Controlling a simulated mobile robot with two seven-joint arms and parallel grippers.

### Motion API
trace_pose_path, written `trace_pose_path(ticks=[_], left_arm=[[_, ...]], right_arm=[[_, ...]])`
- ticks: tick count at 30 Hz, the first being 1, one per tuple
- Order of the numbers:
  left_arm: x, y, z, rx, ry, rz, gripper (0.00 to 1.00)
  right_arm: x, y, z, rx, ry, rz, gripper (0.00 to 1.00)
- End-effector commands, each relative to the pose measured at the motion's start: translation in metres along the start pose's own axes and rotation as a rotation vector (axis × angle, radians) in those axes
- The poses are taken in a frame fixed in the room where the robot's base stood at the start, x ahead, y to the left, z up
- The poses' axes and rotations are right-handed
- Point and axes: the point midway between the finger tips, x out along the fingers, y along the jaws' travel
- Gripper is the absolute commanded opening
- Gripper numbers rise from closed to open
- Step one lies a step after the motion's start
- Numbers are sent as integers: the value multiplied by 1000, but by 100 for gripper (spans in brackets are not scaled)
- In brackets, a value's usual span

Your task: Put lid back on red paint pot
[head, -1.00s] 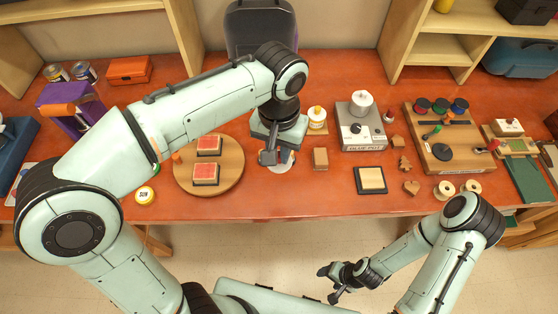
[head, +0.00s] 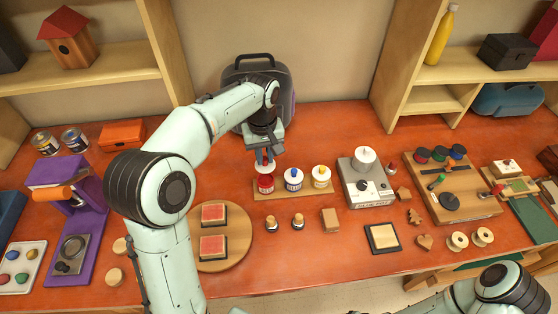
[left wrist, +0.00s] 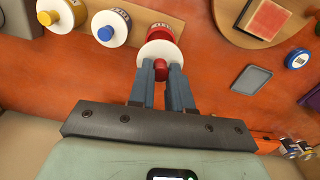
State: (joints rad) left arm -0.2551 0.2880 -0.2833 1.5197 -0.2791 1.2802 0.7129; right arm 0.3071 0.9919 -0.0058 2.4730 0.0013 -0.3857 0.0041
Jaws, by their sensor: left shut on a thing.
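The red paint pot (head: 265,185) stands at the left end of a wooden rack, beside a blue pot (head: 293,180) and a yellow pot (head: 321,177). My left gripper (head: 265,156) is right above the red pot, pointing down. In the left wrist view its fingers (left wrist: 161,77) are shut on the red knob of a white round lid (left wrist: 160,53). The red pot (left wrist: 160,32) shows just behind the lid. The lid is at the pot's mouth or slightly above it; I cannot tell whether they touch. My right gripper is out of view.
A round wooden board (head: 235,253) with two red pads lies left of the front. Two small knobbed stamps (head: 271,223) and a wooden block (head: 330,220) stand before the rack. A grey appliance (head: 365,183) is to the right. A dark case (head: 247,85) stands behind.

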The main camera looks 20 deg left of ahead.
Motion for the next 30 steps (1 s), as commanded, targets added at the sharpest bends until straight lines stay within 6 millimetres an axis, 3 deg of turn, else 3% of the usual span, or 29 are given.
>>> trace_pose_path(ticks=[11, 21, 30], left_arm=[[23, -4, -4, -21, 0, -3, 0], [57, -4, -3, -20, -2, -4, 0], [66, -3, -4, -19, 1, -2, 0]], right_arm=[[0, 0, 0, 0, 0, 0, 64], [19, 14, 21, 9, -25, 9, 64], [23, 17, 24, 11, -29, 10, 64]])
